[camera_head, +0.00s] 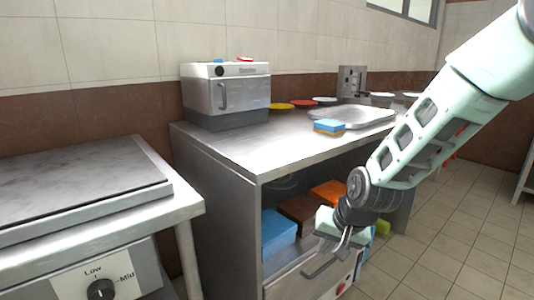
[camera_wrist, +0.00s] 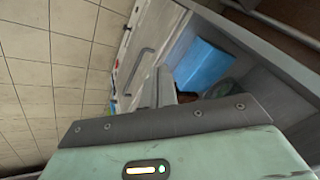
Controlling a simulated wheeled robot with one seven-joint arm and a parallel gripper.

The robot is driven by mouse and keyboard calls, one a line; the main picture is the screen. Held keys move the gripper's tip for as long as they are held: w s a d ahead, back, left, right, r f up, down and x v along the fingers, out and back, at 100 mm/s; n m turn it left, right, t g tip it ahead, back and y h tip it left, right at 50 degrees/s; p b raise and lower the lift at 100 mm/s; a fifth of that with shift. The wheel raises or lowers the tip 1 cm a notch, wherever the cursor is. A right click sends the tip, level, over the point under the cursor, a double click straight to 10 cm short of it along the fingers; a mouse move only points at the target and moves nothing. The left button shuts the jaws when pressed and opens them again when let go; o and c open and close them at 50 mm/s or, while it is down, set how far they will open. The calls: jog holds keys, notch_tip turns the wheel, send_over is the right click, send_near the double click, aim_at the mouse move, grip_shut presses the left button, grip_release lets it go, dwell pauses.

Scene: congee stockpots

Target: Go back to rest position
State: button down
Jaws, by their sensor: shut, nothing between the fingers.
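My gripper (camera_head: 342,238) hangs at the end of my arm, in front of the steel counter's open lower shelf in the head view. It is shut and empty. In the wrist view its fingers (camera_wrist: 163,90) are together, in front of the white appliance (camera_wrist: 142,45) with a bar handle. The same lower appliance (camera_head: 312,276) shows in the head view, partly hidden behind my gripper. I cannot tell whether the fingers touch the handle.
Blue (camera_head: 278,232) and orange (camera_head: 330,192) boxes sit on the lower shelf. The steel counter (camera_head: 235,145) carries a boxy appliance (camera_head: 228,92), a tray (camera_head: 352,116) and a blue sponge (camera_head: 329,125). A griddle (camera_head: 70,190) stands at left. Tiled floor (camera_head: 450,245) at right is clear.

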jog(key=s+r+n+g+h, duration=0.1)
jog(key=s+r+n, duration=0.2)
jog(key=s, duration=0.6)
jog(key=s+r+n+g, duration=0.2)
jog(key=s+n, duration=0.1)
jog(key=s, duration=0.7)
jog(key=s+r+n+g+h, duration=0.1)
jog(key=s+r+n, duration=0.25)
jog(key=s, duration=0.55)
notch_tip(320, 180, up, 28)
jog(key=p, duration=2.8)
jog(key=shift+s+p, duration=0.15)
jog(key=shift+p, duration=0.25)
jog(key=shift+d, duration=0.1)
